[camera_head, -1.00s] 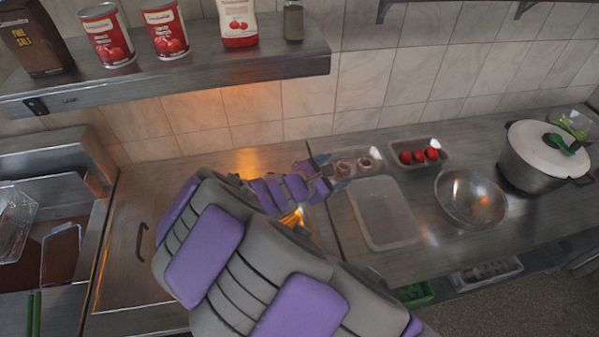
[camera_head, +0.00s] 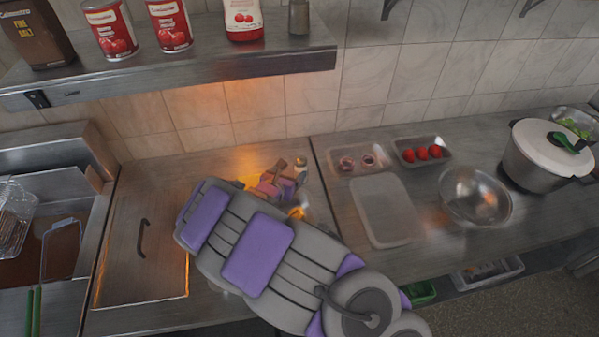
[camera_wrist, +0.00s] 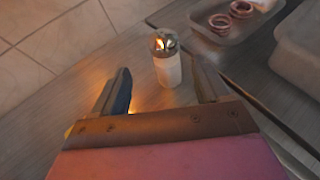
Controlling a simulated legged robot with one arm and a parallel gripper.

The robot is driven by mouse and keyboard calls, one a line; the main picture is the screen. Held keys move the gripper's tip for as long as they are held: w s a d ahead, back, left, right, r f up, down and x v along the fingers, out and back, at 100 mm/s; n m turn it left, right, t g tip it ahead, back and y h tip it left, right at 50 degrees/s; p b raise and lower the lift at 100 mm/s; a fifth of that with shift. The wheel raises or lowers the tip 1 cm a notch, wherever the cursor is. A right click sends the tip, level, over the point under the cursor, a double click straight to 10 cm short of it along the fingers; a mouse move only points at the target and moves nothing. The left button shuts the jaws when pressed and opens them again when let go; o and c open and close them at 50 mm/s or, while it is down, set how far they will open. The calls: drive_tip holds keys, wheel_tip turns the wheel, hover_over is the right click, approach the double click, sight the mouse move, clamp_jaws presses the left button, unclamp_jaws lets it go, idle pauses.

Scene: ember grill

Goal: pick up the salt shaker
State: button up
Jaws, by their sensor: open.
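The salt shaker (camera_wrist: 167,68) is a small white cylinder with a shiny metal top, upright on the steel counter in the wrist view. In the head view it shows small (camera_head: 301,167) just beyond my gripper (camera_head: 286,183). In the wrist view my gripper (camera_wrist: 160,72) is open and empty. Its two dark fingers point toward the shaker, which stands ahead of the gap, closer to the right finger. I cannot tell whether the shaker is between the fingertips. My arm hides part of the counter in the head view.
Right of the shaker are a tray of onion rings (camera_head: 347,164), a tray of tomatoes (camera_head: 449,158), an empty pale tray (camera_head: 386,212), a metal bowl (camera_head: 476,196) and a lidded pot (camera_head: 536,165). A shelf (camera_head: 200,73) with cans, bottle and another shaker (camera_head: 299,17) overhangs behind.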

sight(298, 166)
drive_tip(key=shift+x, duration=1.15)
drive_tip(key=shift+w+d, duration=0.3)
drive_tip(key=shift+w, duration=0.05)
drive_tip(key=x, duration=0.2)
drive_tip(key=b+x, duration=0.1)
drive_tip(key=x, duration=0.1)
drive_tip(key=shift+d+f, duration=0.15)
drive_tip(key=shift+d, duration=0.1)
drive_tip(key=shift+w, duration=0.4)
drive_tip(key=c, duration=1.1)
